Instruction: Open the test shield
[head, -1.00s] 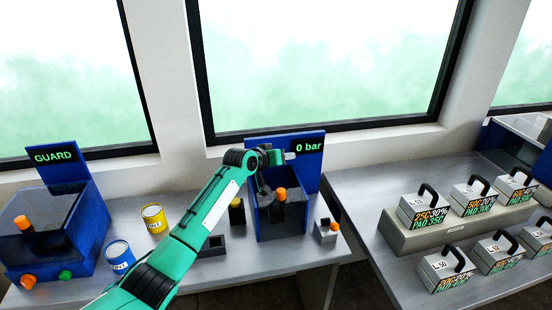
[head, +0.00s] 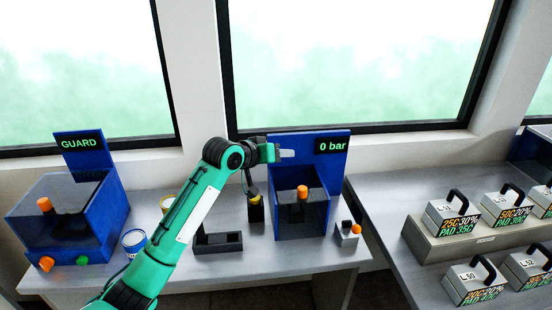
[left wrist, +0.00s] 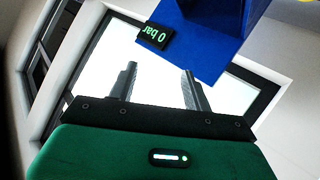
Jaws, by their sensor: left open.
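The test station (head: 340,166) is a blue box with a back panel reading "0 bar". A dark see-through shield (head: 301,222) with an orange knob (head: 302,191) is at its front. The shield appears down over the front. My left gripper (head: 287,154) is above the box's left side, in front of the back panel, apart from the knob. In the left wrist view my left gripper (left wrist: 161,86) has its two fingers spread with nothing between them. The display (left wrist: 157,37) shows there above the fingers. My right gripper is out of view.
A blue "GUARD" box (head: 110,215) with its own orange knob stands at left. Handled blocks (head: 454,212) are on the right table.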

